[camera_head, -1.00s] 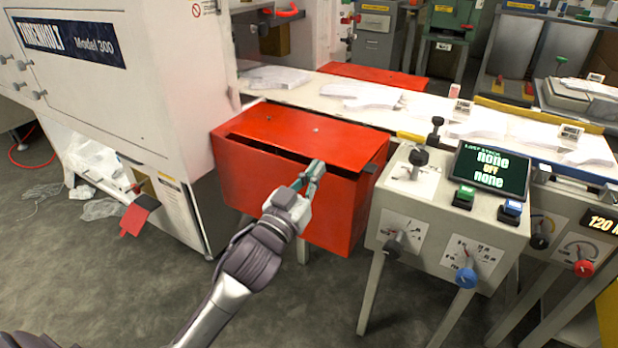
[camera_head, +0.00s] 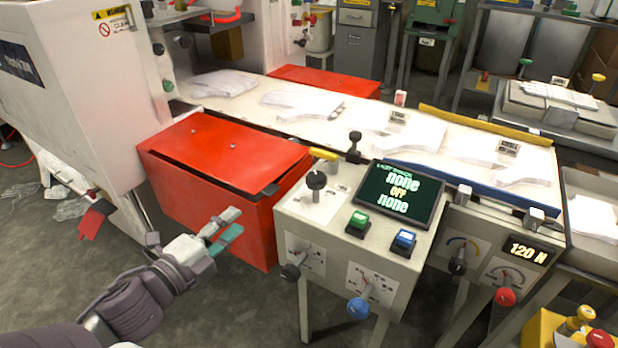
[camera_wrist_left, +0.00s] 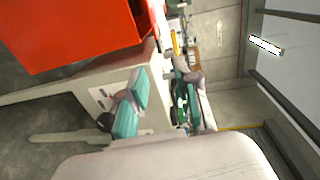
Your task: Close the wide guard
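The wide guard is most likely the red cover (camera_head: 235,145) on the red box (camera_head: 215,200) between the white machine and the control desk. The cover lies nearly flat over the box, with a dark slit along its front edge. A red surface also fills the upper left of the left wrist view (camera_wrist_left: 75,30). My left gripper (camera_head: 236,222) is in front of the box's right part, below the cover, and appears apart from it. Its teal fingers (camera_wrist_left: 132,104) are close together with nothing seen between them; whether they touch is unclear. My right gripper is not in view.
The control desk (camera_head: 335,235) with knobs and a screen (camera_head: 401,192) stands just right of my left gripper. A white conveyor (camera_head: 345,115) with gloves runs behind. A second red cover (camera_head: 325,80) is beyond it. Grey floor is free in front.

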